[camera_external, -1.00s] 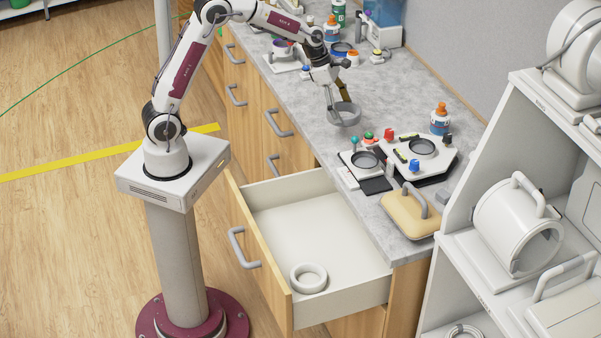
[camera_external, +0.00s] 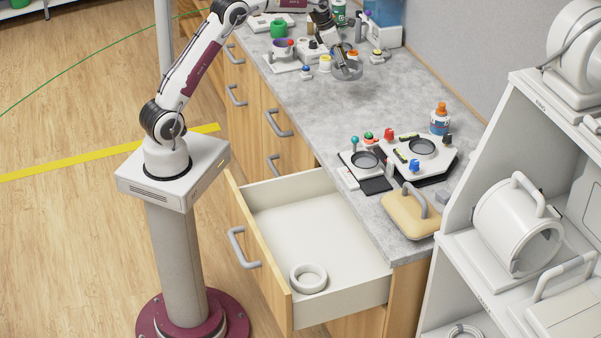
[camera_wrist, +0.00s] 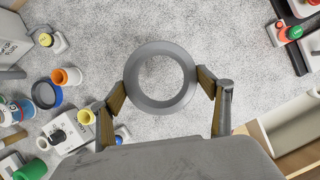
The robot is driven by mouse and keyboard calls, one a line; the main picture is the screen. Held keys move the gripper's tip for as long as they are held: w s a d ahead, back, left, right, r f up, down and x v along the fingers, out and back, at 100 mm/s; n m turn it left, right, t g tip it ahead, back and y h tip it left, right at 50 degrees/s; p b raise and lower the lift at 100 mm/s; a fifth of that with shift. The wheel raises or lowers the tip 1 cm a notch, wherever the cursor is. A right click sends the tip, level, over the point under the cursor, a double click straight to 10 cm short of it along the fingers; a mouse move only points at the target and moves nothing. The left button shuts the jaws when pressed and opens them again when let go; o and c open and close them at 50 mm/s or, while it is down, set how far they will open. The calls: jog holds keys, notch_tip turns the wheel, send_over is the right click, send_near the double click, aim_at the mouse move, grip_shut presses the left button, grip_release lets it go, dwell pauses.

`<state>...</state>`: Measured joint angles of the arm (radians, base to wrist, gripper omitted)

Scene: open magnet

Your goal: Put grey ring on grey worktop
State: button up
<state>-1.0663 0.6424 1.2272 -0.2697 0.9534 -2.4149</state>
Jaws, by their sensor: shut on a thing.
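The grey ring (camera_wrist: 137,95) is held between the two fingers of my gripper (camera_wrist: 160,92) in the wrist view. My gripper is shut on its outer sides, and the ring's open middle shows the worktop below. In the external view the ring (camera_external: 346,75) hangs tilted under my gripper (camera_external: 338,55), near the back part of the counter. It appears to be above the surface, with a faint shadow below it. The grey worktop (camera_external: 375,110) is a mottled stone-like counter running along the wall.
Several cups, bottles and small devices (camera_external: 283,47) crowd the worktop's far end. Two white plates with dark rings (camera_external: 362,160), a bottle (camera_external: 440,118) and a tan handled block (camera_external: 410,212) stand at the near end. The open drawer (camera_external: 310,240) holds a white ring (camera_external: 308,278). The worktop's middle is clear.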

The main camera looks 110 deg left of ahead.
jog(key=shift+s+a, duration=0.25)
jog(key=shift+a, duration=0.1)
jog(key=shift+f, duration=3.05)
jog(key=shift+f, duration=0.1)
jog(key=shift+f, duration=1.75)
jog(key=shift+f, duration=0.2)
jog(key=o, duration=1.4)
jog(key=shift+r, duration=0.1)
